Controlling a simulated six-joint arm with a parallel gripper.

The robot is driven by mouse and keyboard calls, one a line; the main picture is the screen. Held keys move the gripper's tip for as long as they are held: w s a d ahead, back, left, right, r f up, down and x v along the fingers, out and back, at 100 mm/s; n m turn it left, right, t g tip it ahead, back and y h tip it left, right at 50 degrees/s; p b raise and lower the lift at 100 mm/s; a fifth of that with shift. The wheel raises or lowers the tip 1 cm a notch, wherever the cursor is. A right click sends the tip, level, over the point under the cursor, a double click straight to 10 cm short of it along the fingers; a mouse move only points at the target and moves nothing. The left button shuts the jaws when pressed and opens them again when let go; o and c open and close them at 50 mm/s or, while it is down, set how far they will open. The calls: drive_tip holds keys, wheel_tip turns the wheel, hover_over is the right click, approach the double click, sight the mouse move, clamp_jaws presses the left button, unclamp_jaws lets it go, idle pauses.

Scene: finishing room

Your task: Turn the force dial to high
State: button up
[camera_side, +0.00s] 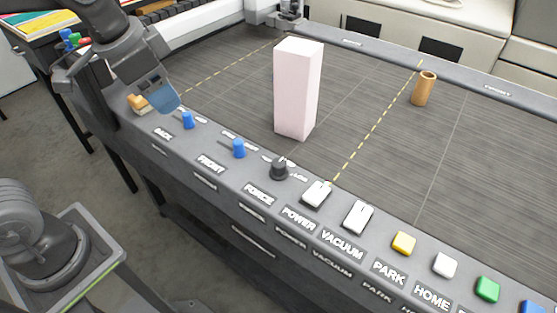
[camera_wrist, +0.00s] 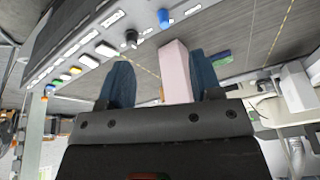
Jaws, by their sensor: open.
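The force dial (camera_side: 279,168) is a dark round knob on the grey front panel, above the FORCE label, between a blue knob and the white POWER switch. A light mark shows near its top edge, but its exact setting is too small to read. The dial also shows near the top of the wrist view (camera_wrist: 131,38). My gripper (camera_side: 163,96) is at the upper left, above the BACK end of the panel, well apart from the dial. In the wrist view its two blue fingers (camera_wrist: 162,78) are spread, with nothing held.
Blue knobs stand at BACK (camera_side: 187,120) and FRONT (camera_side: 238,148). Right of the dial are the POWER switch (camera_side: 317,194), VACUUM switch (camera_side: 358,217) and coloured buttons. A tall pink block (camera_side: 298,90) stands on the bed behind the dial; a brown cylinder (camera_side: 424,88) stands farther right.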

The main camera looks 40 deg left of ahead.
drive_tip(key=w+d+m+g, duration=0.2)
drive_tip(key=w+d+m, duration=0.2)
drive_tip(key=w+d, duration=0.3)
drive_tip(key=m+g, duration=0.2)
drive_tip(key=m, duration=0.2)
approach(278, 162)
drive_tip(key=shift+y, duration=0.3)
drive_tip(key=f, duration=1)
drive_tip(key=shift+d, duration=0.25)
drive_tip(key=c, duration=0.9)
